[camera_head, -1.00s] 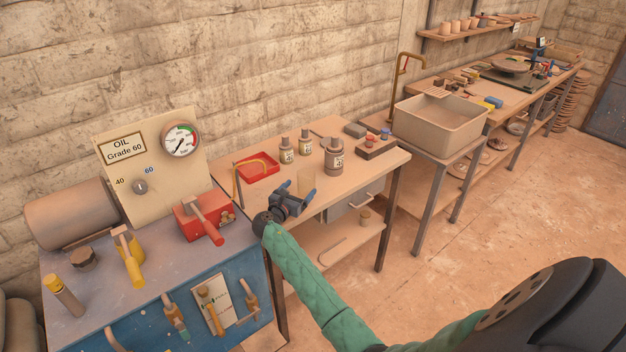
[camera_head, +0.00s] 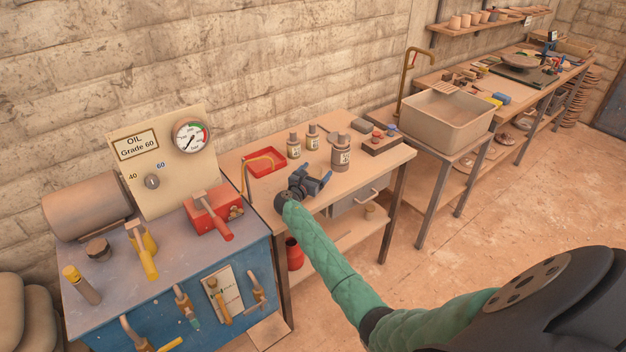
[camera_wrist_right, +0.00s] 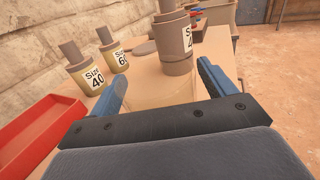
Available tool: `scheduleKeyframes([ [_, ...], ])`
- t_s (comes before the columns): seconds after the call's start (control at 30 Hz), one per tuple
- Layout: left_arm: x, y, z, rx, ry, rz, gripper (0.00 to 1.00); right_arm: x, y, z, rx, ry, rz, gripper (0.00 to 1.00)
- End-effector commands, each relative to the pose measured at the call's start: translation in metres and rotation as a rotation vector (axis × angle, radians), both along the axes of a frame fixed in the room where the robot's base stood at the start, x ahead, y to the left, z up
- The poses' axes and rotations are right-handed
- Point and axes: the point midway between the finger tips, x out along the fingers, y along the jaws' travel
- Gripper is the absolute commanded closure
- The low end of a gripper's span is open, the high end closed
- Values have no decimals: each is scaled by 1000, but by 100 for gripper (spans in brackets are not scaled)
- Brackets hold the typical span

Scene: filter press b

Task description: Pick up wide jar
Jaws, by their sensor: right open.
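The wide jar (camera_head: 341,155) is a grey-brown jar with a narrower neck and a white label. It stands upright on the wooden bench (camera_head: 350,183), and it also shows in the right wrist view (camera_wrist_right: 173,42), with its top cut off. My right gripper (camera_head: 316,181) is open and empty above the near part of the bench, in front of the jar and a little to its left. In the right wrist view the jar stands ahead of the fingers, apart from them, toward the right finger. My left gripper is out of view.
Two smaller labelled bottles, Size 40 (camera_wrist_right: 88,72) and Size 60 (camera_wrist_right: 113,54), stand left of the jar. A red tray (camera_head: 265,162) lies at the bench's left. A brown block holder (camera_head: 380,144) is right of the jar. A large basin (camera_head: 441,122) stands farther right.

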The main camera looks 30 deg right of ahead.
Motion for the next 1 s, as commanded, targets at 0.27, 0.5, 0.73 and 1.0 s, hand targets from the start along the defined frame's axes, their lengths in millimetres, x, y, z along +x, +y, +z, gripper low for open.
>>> scheduleKeyframes([
  [0.27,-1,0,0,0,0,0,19,0,-1,-1,0,-1,0,23],
  [0.5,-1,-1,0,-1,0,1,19,0,0,-1,0,-1,0,70],
  [0.73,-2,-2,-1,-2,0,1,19,0,0,0,0,-1,0,70],
  [1.0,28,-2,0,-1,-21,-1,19,0,-1,18,0,-5,0,70],
])
